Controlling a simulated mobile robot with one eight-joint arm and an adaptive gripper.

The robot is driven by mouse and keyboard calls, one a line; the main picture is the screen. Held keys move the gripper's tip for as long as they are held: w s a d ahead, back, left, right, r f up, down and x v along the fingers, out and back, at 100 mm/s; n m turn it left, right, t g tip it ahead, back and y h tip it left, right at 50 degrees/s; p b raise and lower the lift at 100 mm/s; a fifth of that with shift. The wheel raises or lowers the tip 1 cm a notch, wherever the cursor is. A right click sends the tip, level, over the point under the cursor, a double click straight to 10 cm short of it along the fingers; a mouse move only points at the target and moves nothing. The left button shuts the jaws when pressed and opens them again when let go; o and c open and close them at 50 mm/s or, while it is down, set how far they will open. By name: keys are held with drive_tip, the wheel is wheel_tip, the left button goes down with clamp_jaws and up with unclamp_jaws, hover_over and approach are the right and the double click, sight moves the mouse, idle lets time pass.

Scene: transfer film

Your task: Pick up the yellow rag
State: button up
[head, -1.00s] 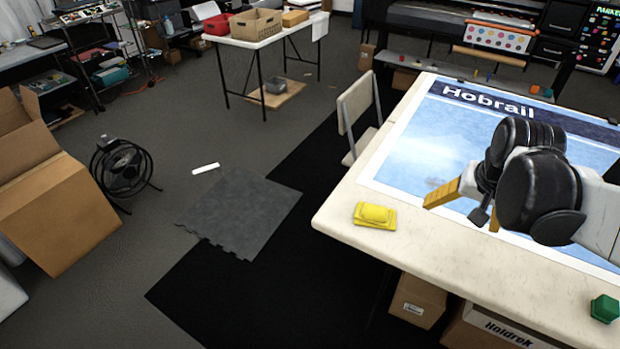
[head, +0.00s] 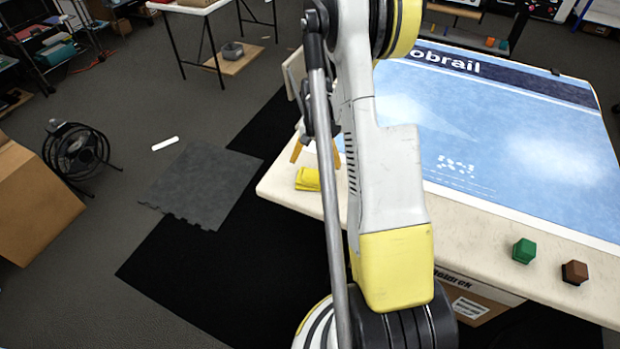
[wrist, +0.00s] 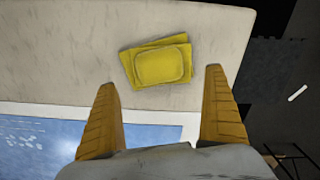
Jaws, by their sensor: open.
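The yellow rag (head: 308,179) lies folded on the cream table (head: 480,214) near its left edge, partly hidden behind my arm in the head view. In the wrist view the rag (wrist: 162,64) lies flat, just beyond my fingertips and between their lines. My gripper (wrist: 162,92) is open and empty, its two orange fingers apart. In the head view only a bit of my gripper's orange fingers (head: 297,151) shows, close above the rag. I cannot tell the exact height.
A blue printed sheet (head: 520,130) covers much of the table. A green block (head: 524,250) and a brown block (head: 575,272) sit near the front edge. A chair (head: 293,88) stands partly hidden beside the table's left side. Dark floor lies past that edge.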

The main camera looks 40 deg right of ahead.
sight(315, 173)
wheel_tip(315, 173, down, 7)
drive_tip(key=b, duration=0.3)
drive_tip(key=shift+s+a+f, duration=0.1)
drive_tip(key=shift+a, duration=0.05)
drive_tip(key=c, duration=1.2)
